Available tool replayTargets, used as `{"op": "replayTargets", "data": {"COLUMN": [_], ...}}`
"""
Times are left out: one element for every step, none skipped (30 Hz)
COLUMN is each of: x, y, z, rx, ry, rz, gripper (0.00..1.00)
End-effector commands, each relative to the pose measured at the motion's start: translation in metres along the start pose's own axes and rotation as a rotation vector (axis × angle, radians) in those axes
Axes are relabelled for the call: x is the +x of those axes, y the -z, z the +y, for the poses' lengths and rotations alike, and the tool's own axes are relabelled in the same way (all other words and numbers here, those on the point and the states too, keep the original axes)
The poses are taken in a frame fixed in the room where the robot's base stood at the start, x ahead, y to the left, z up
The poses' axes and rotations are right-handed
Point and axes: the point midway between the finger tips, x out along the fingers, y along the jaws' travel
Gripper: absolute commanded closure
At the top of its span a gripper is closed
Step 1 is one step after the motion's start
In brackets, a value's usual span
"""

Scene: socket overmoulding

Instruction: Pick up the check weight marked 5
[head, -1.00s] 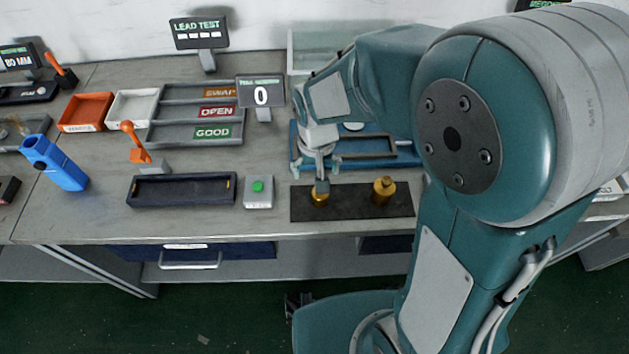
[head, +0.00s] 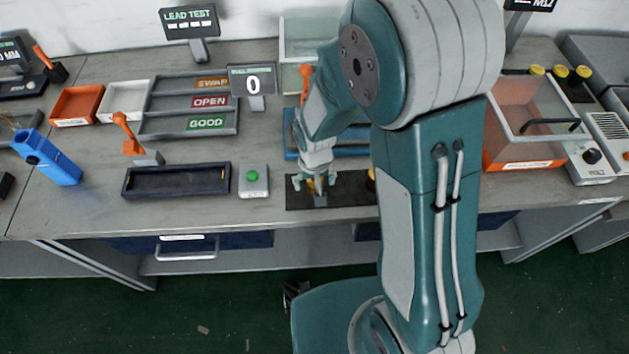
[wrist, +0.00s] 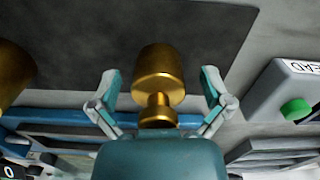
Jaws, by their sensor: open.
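Two brass check weights stand on a dark mat (head: 300,196). One brass weight (wrist: 158,75) is in the middle of the wrist view, with a wide body, a narrow neck and a knob. The other brass weight (wrist: 12,75) is cut off at the left edge there; in the head view only a sliver of this weight (head: 371,175) shows beside my arm. I cannot read a number on either. My gripper (wrist: 160,88) is open, with one finger on each side of the middle weight and gaps visible. In the head view my gripper (head: 316,184) is low over the mat's left part.
A box with a green button (head: 253,180) stands just left of the mat, and a dark empty tray (head: 177,181) lies beyond it. A blue fixture (head: 291,140) is behind my gripper. An orange-based clear bin (head: 520,150) is on the right.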

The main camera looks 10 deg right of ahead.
Motion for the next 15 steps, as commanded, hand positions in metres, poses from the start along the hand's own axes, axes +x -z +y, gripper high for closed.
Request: {"op": "replayTargets", "data": {"x": [-0.0003, -0.0004, -0.0004, -0.0004, -0.0004, -0.0005, -0.0005, -0.0004, -0.0004, -0.0002, -0.0002, -0.0005, -0.0004, -0.0004, -0.0003], "y": [-0.0001, -0.0001, -0.0001, 0.0000, 0.0000, 0.0000, 0.0000, 0.0000, 0.0000, 0.0000, 0.0000, 0.0004, 0.0004, 0.0003, 0.0002], "z": [0.0002, 0.0002, 0.0002, 0.0003, 0.0003, 0.0003, 0.0003, 0.0002, 0.0002, 0.0000, 0.0000, -0.0001, -0.0001, -0.0001, -0.0001], "rx": [0.000, 0.000, 0.000, 0.000, 0.001, 0.001, 0.000, 0.001, 0.001, 0.001, 0.001, 0.001, 0.001, 0.000, 0.000], "ry": [0.000, 0.000, 0.000, 0.000, 0.000, 0.000, 0.000, 0.000, 0.000, 0.000, 0.000, 0.000, 0.000, 0.000, 0.000], "rz": [0.000, 0.000, 0.000, 0.000, 0.000, 0.000, 0.000, 0.000, 0.000, 0.000, 0.000, 0.001, 0.001, 0.001, 0.000], "gripper": [0.01, 0.01, 0.19, 0.32, 0.45, 0.63, 0.77, 0.90, 1.00, 1.00, 1.00, 1.00, 1.00, 1.00, 1.00]}}
